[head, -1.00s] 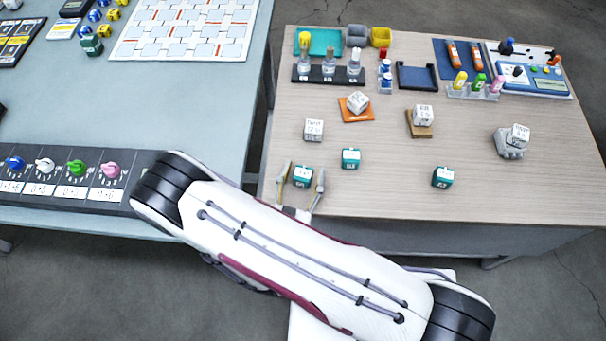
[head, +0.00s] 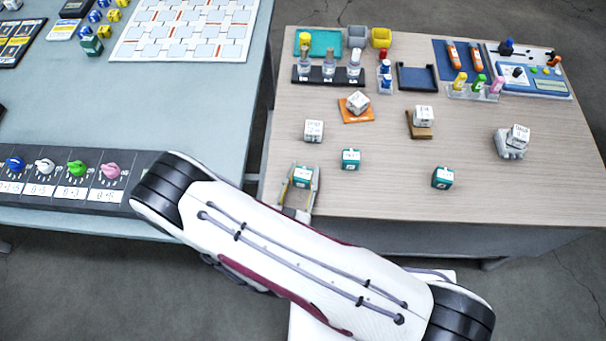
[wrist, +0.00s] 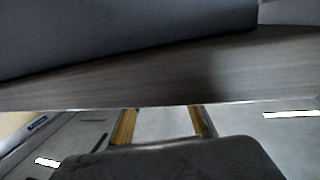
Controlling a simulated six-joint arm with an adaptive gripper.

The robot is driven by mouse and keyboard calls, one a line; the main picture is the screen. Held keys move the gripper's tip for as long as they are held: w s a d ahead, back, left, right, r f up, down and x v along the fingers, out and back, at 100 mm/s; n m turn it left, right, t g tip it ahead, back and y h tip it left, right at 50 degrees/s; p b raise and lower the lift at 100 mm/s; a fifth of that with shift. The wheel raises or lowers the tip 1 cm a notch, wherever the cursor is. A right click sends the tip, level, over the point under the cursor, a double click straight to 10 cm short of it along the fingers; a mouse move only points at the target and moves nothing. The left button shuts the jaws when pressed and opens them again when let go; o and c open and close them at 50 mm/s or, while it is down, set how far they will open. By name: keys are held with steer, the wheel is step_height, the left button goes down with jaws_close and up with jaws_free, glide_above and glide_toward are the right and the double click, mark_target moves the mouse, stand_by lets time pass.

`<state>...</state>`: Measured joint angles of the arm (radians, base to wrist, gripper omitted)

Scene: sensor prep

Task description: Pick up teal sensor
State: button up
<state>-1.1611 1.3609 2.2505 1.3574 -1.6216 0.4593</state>
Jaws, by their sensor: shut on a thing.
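Several teal sensor cubes with white labelled tops sit near the front of the wooden table. The left one, a teal sensor (head: 302,176), is between the fingers of my gripper (head: 302,170), which is shut on it. I cannot tell whether it is clear of the table. A second teal sensor (head: 350,159) is just up and right of my gripper, and a third teal sensor (head: 442,178) is farther right; both are apart from it. The wrist view shows the yellowish finger pads of my gripper (wrist: 163,124), but no teal sensor can be made out there.
A white cube (head: 314,131) stands behind the held sensor. Other white cubes sit on an orange mat (head: 349,116), a brown block (head: 421,131) and a grey holder (head: 507,150). Vials, bins and trays line the back. The front right tabletop (head: 520,195) is clear.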

mark_target(307, 170)
steer(key=shift+r, duration=0.15)
steer(key=shift+r, duration=4.85)
steer(key=shift+w+d, duration=0.1)
steer(key=shift+w+d+r+h, duration=0.2)
steer(key=shift+w+d+h, duration=0.1)
steer(key=shift+w+d, duration=0.1)
steer(key=w+d+m+h, duration=0.1)
steer(key=w+d, duration=0.2)
steer(key=d, duration=0.3)
steer(key=w+d+r+m+g+h, duration=0.1)
steer(key=w+d+h, duration=0.1)
steer(key=d, duration=0.4)
steer(key=w+d+r+m+h, duration=0.1)
steer(key=w+d, duration=0.4)
steer(key=d, duration=0.2)
steer(key=shift+r+m+g, duration=0.15)
steer(key=shift+m+g, duration=0.15)
steer(key=shift+g, duration=0.1)
